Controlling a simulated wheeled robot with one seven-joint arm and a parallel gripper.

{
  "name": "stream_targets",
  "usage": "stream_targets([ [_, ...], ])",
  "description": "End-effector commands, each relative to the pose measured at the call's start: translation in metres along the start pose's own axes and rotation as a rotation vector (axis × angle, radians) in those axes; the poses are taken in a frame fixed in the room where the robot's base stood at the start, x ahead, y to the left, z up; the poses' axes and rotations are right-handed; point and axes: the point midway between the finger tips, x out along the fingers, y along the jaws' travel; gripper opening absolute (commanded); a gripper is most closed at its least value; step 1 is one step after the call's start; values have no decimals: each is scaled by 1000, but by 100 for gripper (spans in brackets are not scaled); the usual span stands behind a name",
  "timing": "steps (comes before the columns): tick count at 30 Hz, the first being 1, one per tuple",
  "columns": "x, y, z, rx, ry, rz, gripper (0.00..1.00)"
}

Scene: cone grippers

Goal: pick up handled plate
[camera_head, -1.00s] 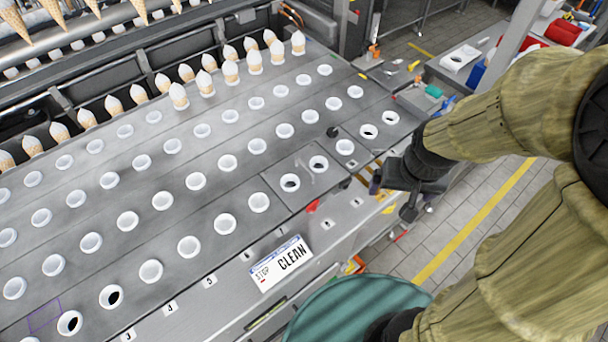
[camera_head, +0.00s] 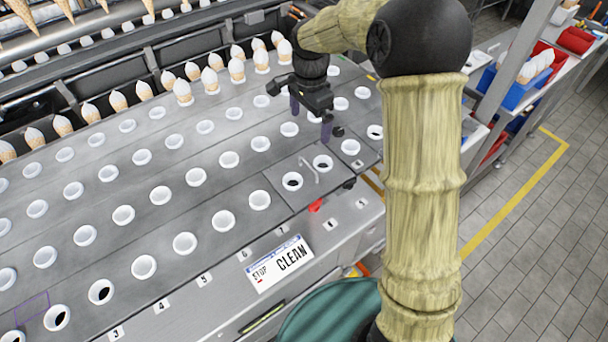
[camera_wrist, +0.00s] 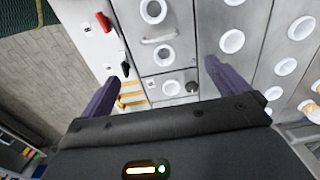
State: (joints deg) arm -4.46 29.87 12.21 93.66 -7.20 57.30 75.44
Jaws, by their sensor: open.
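The handled plate (camera_head: 318,187) is a flat grey metal panel set in the machine top near its right front edge. It carries two white-rimmed holes and a thin raised bar handle (camera_head: 311,169). In the wrist view the plate (camera_wrist: 181,33) lies at top centre, with its handle (camera_wrist: 158,40) between the two holes. My gripper (camera_head: 310,118) hangs above the machine top, behind the plate in the head view. Its purple fingers are spread wide and empty. In the wrist view my gripper (camera_wrist: 162,72) has its fingers either side of the plate's near end, apart from the handle.
Rows of white cup holders (camera_head: 228,159) cover the machine top. Filled cones (camera_head: 236,69) stand along the back. A red knob (camera_head: 315,205) and a "CLEAN" sign (camera_head: 280,263) are at the front. A blue bin (camera_head: 520,88) stands at the right. Grey floor is open at right.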

Motion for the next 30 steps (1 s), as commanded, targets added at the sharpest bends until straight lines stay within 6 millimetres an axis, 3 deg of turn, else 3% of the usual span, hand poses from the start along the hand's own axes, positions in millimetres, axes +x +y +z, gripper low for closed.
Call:
stream_targets([
  [8, 5, 1, 1, -3, -1, 2, 100],
  [27, 110, 0, 2, -6, -2, 3, 100],
  [30, 119, -1, 4, -11, -1, 1, 100],
])
